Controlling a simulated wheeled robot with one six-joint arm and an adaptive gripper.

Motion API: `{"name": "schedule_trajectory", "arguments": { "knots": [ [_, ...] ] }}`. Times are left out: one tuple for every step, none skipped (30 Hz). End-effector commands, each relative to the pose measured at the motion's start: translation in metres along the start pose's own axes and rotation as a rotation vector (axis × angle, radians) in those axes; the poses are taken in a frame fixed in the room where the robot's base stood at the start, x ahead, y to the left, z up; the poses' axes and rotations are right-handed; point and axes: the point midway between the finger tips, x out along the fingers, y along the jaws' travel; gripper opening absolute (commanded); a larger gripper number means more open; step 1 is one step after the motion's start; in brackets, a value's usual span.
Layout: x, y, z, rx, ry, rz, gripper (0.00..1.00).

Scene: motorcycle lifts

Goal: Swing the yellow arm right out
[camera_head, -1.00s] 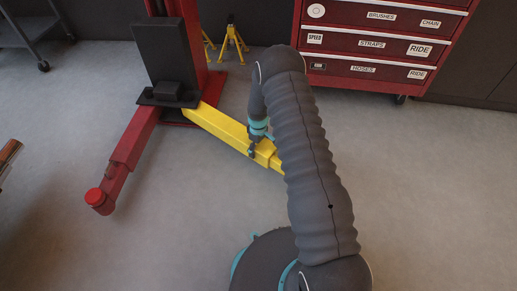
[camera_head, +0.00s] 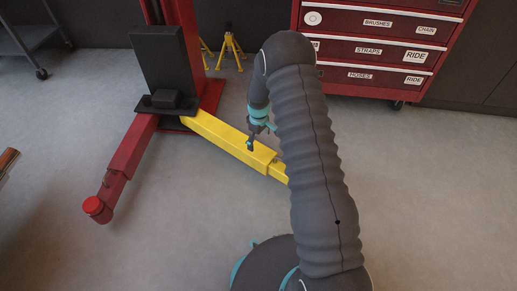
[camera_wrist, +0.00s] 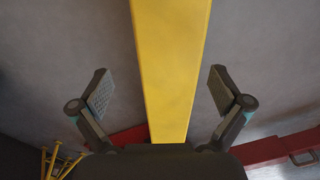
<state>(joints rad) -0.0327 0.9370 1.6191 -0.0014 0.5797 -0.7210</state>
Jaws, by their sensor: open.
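The yellow arm (camera_head: 222,134) runs from the foot of the red lift post (camera_head: 181,45) toward the lower right. Its far end is hidden behind my own arm. In the wrist view the yellow arm (camera_wrist: 171,60) passes lengthwise between my two fingers. My gripper (camera_wrist: 158,92) is open, with one finger on each side of the yellow arm and a visible gap on both sides. In the head view my gripper (camera_head: 250,146) is small and partly hidden, over the outer part of the yellow arm. I cannot tell its exact height above it.
A red lift arm (camera_head: 128,158) with a round pad reaches to the lower left. A red tool cabinet (camera_head: 375,52) stands behind on the right. Yellow stands (camera_head: 231,45) are by the back wall. The grey floor right of the yellow arm is clear.

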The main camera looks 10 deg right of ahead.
Motion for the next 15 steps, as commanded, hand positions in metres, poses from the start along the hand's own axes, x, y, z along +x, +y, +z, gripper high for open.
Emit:
{"name": "schedule_trajectory", "arguments": {
  "knots": [
    [-0.008,-0.002,-0.002,-0.003,0.001,0.001,1.0],
    [-0.012,-0.002,-0.002,-0.003,0.001,0.0,1.0],
    [-0.016,-0.003,-0.002,-0.004,0.0,-0.001,1.0],
    [-0.019,-0.003,-0.002,-0.004,-0.001,-0.002,1.0],
    [-0.022,-0.003,-0.002,-0.004,-0.001,-0.002,1.0],
    [-0.025,-0.003,-0.002,-0.004,-0.002,-0.002,1.0],
    [-0.026,-0.003,-0.001,-0.004,-0.002,-0.003,1.0],
    [-0.028,-0.003,-0.001,-0.003,-0.003,-0.003,1.0],
    [-0.029,-0.003,-0.001,-0.003,-0.003,-0.004,1.0],
    [-0.029,-0.003,0.0,-0.002,-0.004,-0.004,1.0],
    [-0.029,-0.003,0.0,-0.002,-0.004,-0.005,1.0],
    [-0.03,-0.003,0.0,-0.001,-0.004,-0.005,1.0],
    [-0.03,-0.003,0.0,-0.001,-0.004,-0.005,1.0],
    [-0.029,-0.003,0.0,-0.001,-0.005,-0.005,1.0],
    [-0.029,-0.003,0.001,-0.001,-0.005,-0.006,1.0]
  ]
}}
